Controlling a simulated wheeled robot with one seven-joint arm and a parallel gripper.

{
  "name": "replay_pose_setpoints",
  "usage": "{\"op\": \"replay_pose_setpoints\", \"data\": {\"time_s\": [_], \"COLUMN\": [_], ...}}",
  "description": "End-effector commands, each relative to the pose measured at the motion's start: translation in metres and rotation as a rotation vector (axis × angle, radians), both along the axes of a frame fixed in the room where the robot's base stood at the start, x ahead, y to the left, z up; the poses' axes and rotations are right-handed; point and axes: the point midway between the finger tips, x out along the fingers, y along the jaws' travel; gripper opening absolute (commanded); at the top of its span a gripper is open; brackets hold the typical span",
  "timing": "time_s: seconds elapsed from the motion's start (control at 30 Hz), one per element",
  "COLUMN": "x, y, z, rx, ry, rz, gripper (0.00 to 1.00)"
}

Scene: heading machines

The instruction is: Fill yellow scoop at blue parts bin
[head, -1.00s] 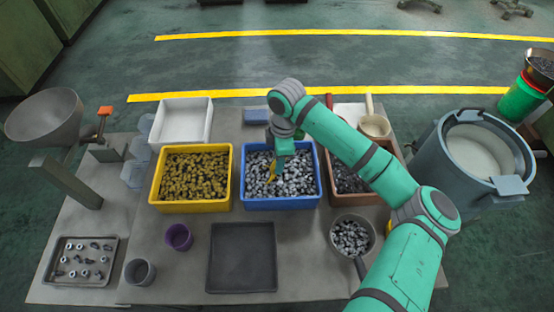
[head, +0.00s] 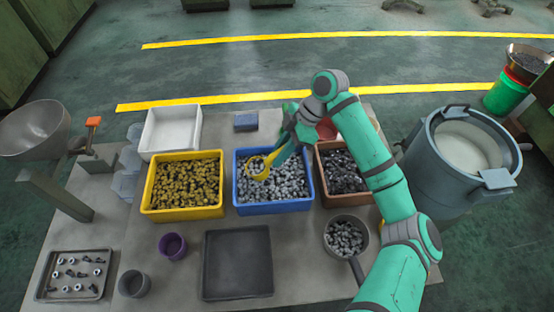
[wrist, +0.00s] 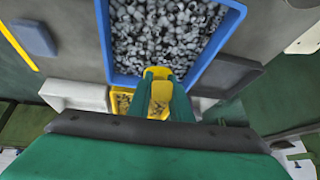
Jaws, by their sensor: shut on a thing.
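The blue parts bin (head: 273,208) stands in the middle of the table and holds many small grey metal parts (head: 287,180). My gripper (head: 274,158) is over this bin, shut on the handle of the yellow scoop (head: 257,168). The scoop's bowl shows to the lower left of the fingers, over the left part of the bin. I cannot tell whether it touches the parts or holds any. In the wrist view the scoop (wrist: 160,98) lies between the green fingers, with the blue bin's grey parts (wrist: 165,38) beyond.
A yellow bin (head: 182,213) of brass-coloured parts stands left, a brown bin (head: 343,200) of dark parts right. In front are a dark tray (head: 237,265), a purple cup (head: 172,246) and a pan of parts (head: 345,237). A white bin (head: 171,130) stands behind.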

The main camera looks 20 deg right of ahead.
Motion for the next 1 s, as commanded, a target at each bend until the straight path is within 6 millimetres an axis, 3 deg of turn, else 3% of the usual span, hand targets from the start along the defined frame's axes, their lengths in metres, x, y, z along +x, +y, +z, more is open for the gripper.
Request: {"op": "replay_pose_setpoints", "data": {"time_s": [0.43, 1.0], "x": [0.0, -0.001], "y": [-0.006, -0.007], "z": [0.038, 0.044], "rx": [0.068, 0.08], "ry": [-0.008, -0.009], "rz": [0.002, 0.002], "gripper": [0.0, 0.0]}}
